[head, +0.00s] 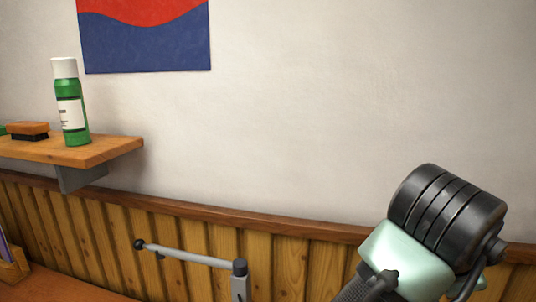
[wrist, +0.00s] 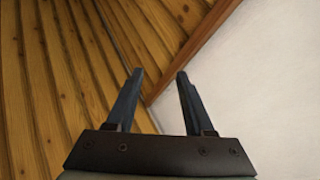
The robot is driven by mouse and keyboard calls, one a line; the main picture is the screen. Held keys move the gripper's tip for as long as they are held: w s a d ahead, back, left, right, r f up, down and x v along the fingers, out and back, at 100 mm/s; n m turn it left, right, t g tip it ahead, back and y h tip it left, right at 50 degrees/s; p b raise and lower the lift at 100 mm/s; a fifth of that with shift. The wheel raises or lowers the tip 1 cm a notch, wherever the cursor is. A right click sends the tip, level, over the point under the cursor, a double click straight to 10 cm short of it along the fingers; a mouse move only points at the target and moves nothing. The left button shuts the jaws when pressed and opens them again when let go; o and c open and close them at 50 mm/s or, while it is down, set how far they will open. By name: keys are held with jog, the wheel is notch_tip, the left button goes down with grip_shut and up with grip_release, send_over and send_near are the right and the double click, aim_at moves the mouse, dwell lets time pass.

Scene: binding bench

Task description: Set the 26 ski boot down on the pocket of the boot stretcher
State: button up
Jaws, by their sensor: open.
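My gripper (wrist: 160,80) shows in the wrist view with its two dark fingers apart and nothing between them. It points toward the wood panelling and the white wall. In the head view part of my arm shows at the lower right, and the gripper's fingers are not visible there. No ski boot is in view in either picture. I cannot make out a boot stretcher pocket; a grey metal arm (head: 195,256) with a dark knob stands at the bottom of the head view, and I cannot tell what it belongs to.
A wooden shelf (head: 112,149) on the left wall holds a green bottle (head: 72,115) with a white cap and a brush (head: 28,130). A wooden bench top (head: 60,287) shows at the lower left, with a small wooden holder (head: 12,268) at its edge. Wood panelling (head: 290,265) lines the wall.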

notch_tip(320, 180, up, 16)
jog(key=a+n+t+h, duration=0.3)
jog(key=n+t+h, duration=0.2)
jog(key=t, duration=0.3)
jog(key=s+a+r+n+t+y, duration=0.2)
jog(key=a+r+n+t+y, duration=0.1)
jog(key=a, duration=0.4)
jog(key=s+a+r+n+t+y, duration=0.3)
jog(key=a+r+n+t+y, duration=0.1)
jog(key=a+n+t+y, duration=0.1)
jog(key=s+a+r+n+t+y, duration=0.3)
jog(key=a+r+n+t+y, duration=0.1)
jog(key=a, duration=0.6)
jog(key=shift+s+r+n+t, duration=0.25)
jog(key=shift+n+t, duration=0.45)
jog(key=shift+n, duration=0.2)
